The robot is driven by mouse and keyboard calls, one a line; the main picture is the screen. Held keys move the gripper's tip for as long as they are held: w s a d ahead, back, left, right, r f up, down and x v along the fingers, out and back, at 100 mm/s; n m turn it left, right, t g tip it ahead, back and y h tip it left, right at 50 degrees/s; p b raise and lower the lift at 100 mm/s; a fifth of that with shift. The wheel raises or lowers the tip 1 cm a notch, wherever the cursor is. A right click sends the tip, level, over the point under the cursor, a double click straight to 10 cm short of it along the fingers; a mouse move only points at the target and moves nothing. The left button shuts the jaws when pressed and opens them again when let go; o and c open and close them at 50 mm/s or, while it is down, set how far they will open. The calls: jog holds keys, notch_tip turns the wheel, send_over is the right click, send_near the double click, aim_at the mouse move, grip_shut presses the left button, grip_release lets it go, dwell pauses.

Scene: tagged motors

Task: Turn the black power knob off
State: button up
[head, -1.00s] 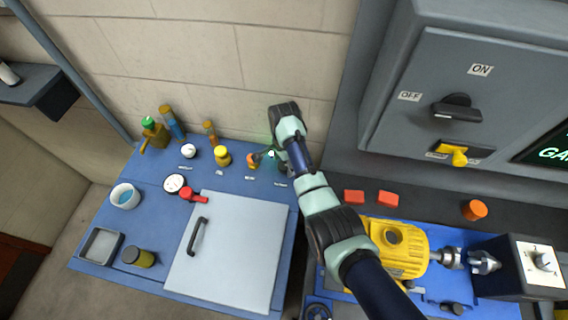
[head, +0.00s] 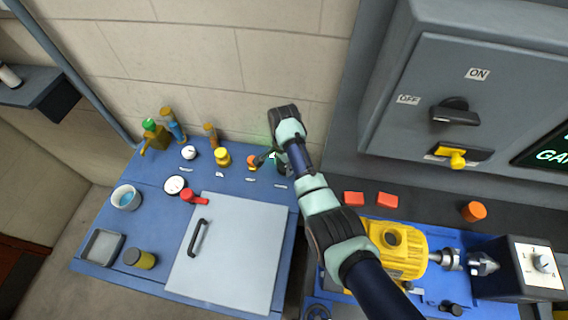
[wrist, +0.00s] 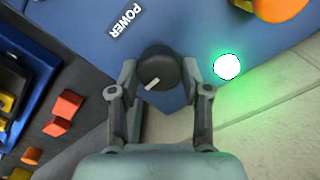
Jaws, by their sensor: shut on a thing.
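The black power knob (wrist: 160,66) is round with a white pointer mark, which slants toward the lower left in the wrist view. The POWER label (wrist: 126,20) is on the blue panel beside it. My gripper (wrist: 158,72) is shut on the knob, one finger on each side. A lamp (wrist: 228,67) right of the knob is lit, with a green glow around it. In the head view my gripper (head: 268,157) is at the back right of the blue bench, and my arm largely hides the knob.
A yellow knob (head: 223,158) and an orange knob (head: 253,161) stand left of my gripper. The brick wall (head: 285,60) is close behind. A red-handled valve (head: 190,196) and a grey door (head: 230,255) are nearer the front. A yellow motor (head: 395,250) stands right of my arm.

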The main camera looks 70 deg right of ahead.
jog(key=n+p, duration=0.2)
jog(key=n, duration=0.2)
jog(key=shift+r, duration=0.15)
jog(key=n+p, duration=0.1)
jog(key=n, duration=0.3)
jog(key=shift+n, duration=0.3)
jog(key=n+p, duration=0.1)
jog(key=n, duration=0.3)
jog(key=shift+n+p, duration=0.3)
jog(key=shift+n, duration=1.8)
jog(key=o, duration=1.2)
jog(key=shift+c, duration=0.2)
